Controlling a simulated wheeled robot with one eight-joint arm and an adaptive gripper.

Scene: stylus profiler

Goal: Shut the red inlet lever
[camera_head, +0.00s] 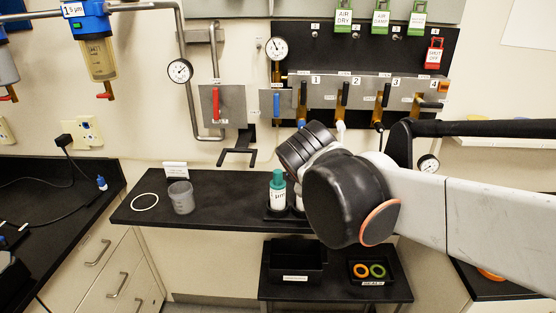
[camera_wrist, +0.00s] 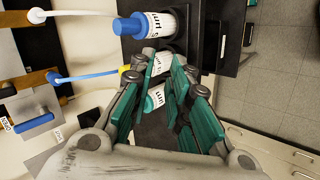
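The red inlet lever (camera_head: 216,104) stands upright on a grey plate on the wall in the head view, left of a blue lever (camera_head: 276,104). It is not recognizable in the wrist view. My gripper (camera_wrist: 164,62) shows in the wrist view with its teal-padded fingers spread apart. Labelled bottles show between and beyond the fingers, with no clear grip on any. In the head view my arm hides the fingers, right of and below the red lever. A blue lever on a plate (camera_wrist: 36,123) shows at the wrist view's left.
A black shelf (camera_head: 145,214) below the lever carries a grey cup (camera_head: 181,197), a white ring (camera_head: 145,202) and a teal-capped bottle (camera_head: 278,190). A black bracket (camera_head: 238,150) juts from the wall below the levers. A pressure gauge (camera_head: 180,71) hangs left of the red lever.

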